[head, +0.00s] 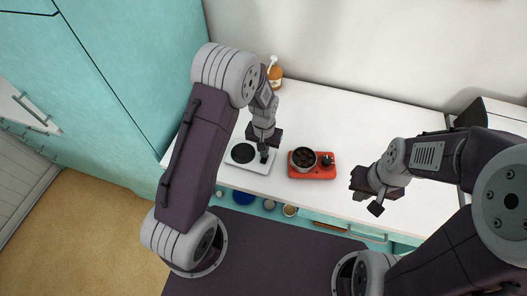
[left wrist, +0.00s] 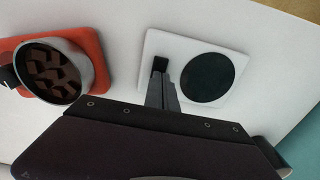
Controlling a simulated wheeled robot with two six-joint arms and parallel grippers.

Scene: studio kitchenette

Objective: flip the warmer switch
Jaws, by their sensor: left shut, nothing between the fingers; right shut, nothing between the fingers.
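The warmer (head: 250,167) is a flat white plate with a round black disc, lying on the white counter. It also shows in the left wrist view (left wrist: 172,42). Its switch (left wrist: 160,64) is a small black piece beside the disc. My left gripper (head: 264,157) is shut and empty, pointing down over the switch side of the warmer. In the left wrist view its fingertips (left wrist: 162,80) are right at the switch and hide part of it. I cannot tell whether they touch. My right gripper (head: 376,208) is shut and empty, away to the right near the counter's front edge.
A red burner (head: 322,174) with a pot (head: 303,160) of brown chunks stands just right of the warmer. An orange bottle (head: 275,77) stands at the back by the wall. A tall teal cabinet (head: 120,60) is on the left.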

